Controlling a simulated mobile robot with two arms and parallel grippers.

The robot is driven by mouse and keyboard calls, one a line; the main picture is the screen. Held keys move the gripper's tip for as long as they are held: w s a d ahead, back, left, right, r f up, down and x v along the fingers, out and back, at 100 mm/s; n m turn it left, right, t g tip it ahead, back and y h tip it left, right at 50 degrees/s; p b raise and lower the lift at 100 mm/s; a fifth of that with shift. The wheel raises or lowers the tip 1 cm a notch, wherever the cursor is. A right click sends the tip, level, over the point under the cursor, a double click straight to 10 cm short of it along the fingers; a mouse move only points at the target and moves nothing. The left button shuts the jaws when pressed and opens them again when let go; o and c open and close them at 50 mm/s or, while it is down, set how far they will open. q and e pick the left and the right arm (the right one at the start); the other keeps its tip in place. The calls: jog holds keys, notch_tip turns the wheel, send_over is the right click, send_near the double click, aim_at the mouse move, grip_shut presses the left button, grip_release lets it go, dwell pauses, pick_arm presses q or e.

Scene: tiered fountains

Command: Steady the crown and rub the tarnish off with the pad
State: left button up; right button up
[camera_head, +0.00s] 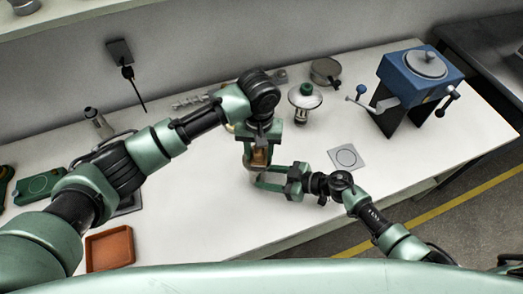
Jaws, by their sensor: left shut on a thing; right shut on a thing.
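My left gripper (258,148) reaches down over the middle of the white table, shut on a small brownish metal piece, which I take to be the crown (259,157). The fingers cover much of it, and any tarnish is too small to make out. My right gripper (259,180) comes in from the right just below the left one, its fingers pointing left close under the crown. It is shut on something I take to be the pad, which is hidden. I cannot tell whether the pad touches the crown.
A white disc-shaped piece with a green knob (304,98) stands behind the grippers. A round grey pot (325,71) is beyond it. A blue machine with handles (420,72) stands at right. A square grey plate (348,157) lies right of centre. An orange-brown tray (109,249) is front left.

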pick_arm(q)
jog(key=shift+a+f, duration=0.1)
jog(key=shift+a, duration=0.3)
jog(key=shift+r, duration=3.55)
pick_arm(e)
jog(key=o, duration=1.2)
jog(key=shift+d, duration=0.1)
